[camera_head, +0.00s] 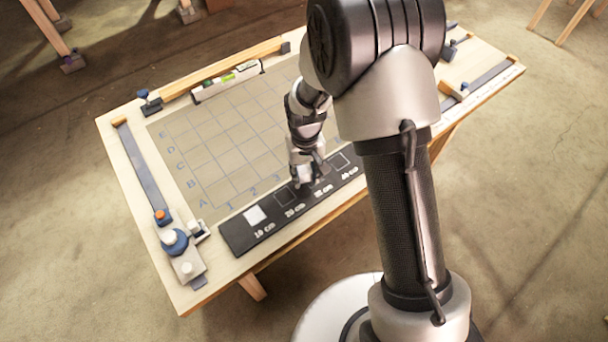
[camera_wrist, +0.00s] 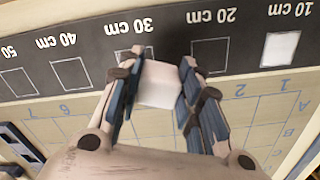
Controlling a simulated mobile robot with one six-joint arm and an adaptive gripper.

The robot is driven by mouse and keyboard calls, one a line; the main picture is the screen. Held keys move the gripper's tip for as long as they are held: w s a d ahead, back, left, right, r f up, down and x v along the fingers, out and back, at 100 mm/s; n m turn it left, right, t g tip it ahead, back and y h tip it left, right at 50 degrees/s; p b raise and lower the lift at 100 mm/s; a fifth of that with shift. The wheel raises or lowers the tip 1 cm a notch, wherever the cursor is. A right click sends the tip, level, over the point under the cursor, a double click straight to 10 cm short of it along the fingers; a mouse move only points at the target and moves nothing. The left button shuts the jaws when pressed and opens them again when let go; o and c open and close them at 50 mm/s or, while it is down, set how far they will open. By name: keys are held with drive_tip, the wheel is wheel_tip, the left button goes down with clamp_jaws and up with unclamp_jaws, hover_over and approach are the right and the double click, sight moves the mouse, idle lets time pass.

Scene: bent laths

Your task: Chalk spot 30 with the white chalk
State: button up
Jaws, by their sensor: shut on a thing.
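My gripper (camera_wrist: 152,88) is shut on a white block (camera_wrist: 160,84), which I take to be the chalk. The block is held over the near edge of the black strip (camera_wrist: 110,42), at the "30 cm" label. It covers part of the outlined square (camera_wrist: 125,54) there, spot 30; I cannot tell whether it touches the strip. In the head view my gripper (camera_head: 306,176) is over the strip (camera_head: 236,238), hiding part of it. The 10 cm square (camera_wrist: 281,49) is filled white. The 20 cm (camera_wrist: 209,54) and 40 cm squares (camera_wrist: 71,72) are empty outlines.
A gridded mat (camera_head: 215,140) lies on the wooden table (camera_head: 120,150) behind the strip. A spirit level (camera_head: 228,82) lies at the back edge. A blue-and-white device (camera_head: 180,245) stands at the front left corner. A wooden-ended bar (camera_head: 145,170) lies along the left side.

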sight(304, 172)
drive_tip(key=shift+a+r+p, duration=0.1)
drive_tip(key=shift+r+p, duration=1.5)
drive_tip(key=shift+r, duration=0.95)
